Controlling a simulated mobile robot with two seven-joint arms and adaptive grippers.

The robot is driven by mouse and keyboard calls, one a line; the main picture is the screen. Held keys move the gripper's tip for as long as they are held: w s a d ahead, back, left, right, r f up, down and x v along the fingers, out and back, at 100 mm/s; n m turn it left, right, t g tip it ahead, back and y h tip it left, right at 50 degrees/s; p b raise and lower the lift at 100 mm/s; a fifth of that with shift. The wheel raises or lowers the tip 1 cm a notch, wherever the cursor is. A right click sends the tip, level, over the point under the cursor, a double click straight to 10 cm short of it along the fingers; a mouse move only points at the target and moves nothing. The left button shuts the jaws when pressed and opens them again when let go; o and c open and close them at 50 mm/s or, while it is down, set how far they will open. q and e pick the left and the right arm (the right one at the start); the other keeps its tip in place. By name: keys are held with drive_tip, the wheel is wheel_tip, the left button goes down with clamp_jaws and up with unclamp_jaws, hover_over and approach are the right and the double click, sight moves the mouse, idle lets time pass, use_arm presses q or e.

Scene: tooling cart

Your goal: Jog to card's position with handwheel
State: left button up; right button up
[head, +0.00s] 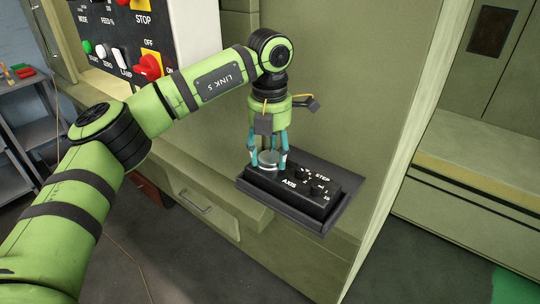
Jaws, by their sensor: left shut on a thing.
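A black handwheel box (318,207) sits on a dark shelf on the front of the green machine. Its top carries two small knobs labelled AXIS (301,174) and STEP (318,187). A round silver handwheel (268,159) is at the left end of the box. My left gripper (269,163) points down over it, with its teal fingers shut on the handwheel. The fingers hide part of the wheel. No card shows in this view. My right gripper is not in view.
A control panel (112,45) with buttons and red knobs stands at upper left, behind my left arm. A drawer (200,197) with a handle is below. A grey rack (30,130) stands at far left. Open floor shows at the bottom.

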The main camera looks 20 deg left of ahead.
sight(270, 157)
use_arm(q)
drive_tip(key=shift+s+f+n+b, duration=0.15)
drive_tip(key=shift+n+b, duration=0.2)
drive_tip(key=shift+n, duration=0.8)
drive_tip(key=shift+f+n+b, duration=0.15)
drive_tip(key=shift+n+b, duration=0.15)
drive_tip(key=shift+n, duration=0.85)
drive_tip(key=o, duration=1.2)
drive_tip(key=shift+c, duration=0.2)
drive_tip(key=shift+r, duration=0.15)
drive_tip(key=shift+r, duration=0.15)
drive_tip(key=shift+r, duration=0.4)
wheel_tip(270, 157, up, 11)
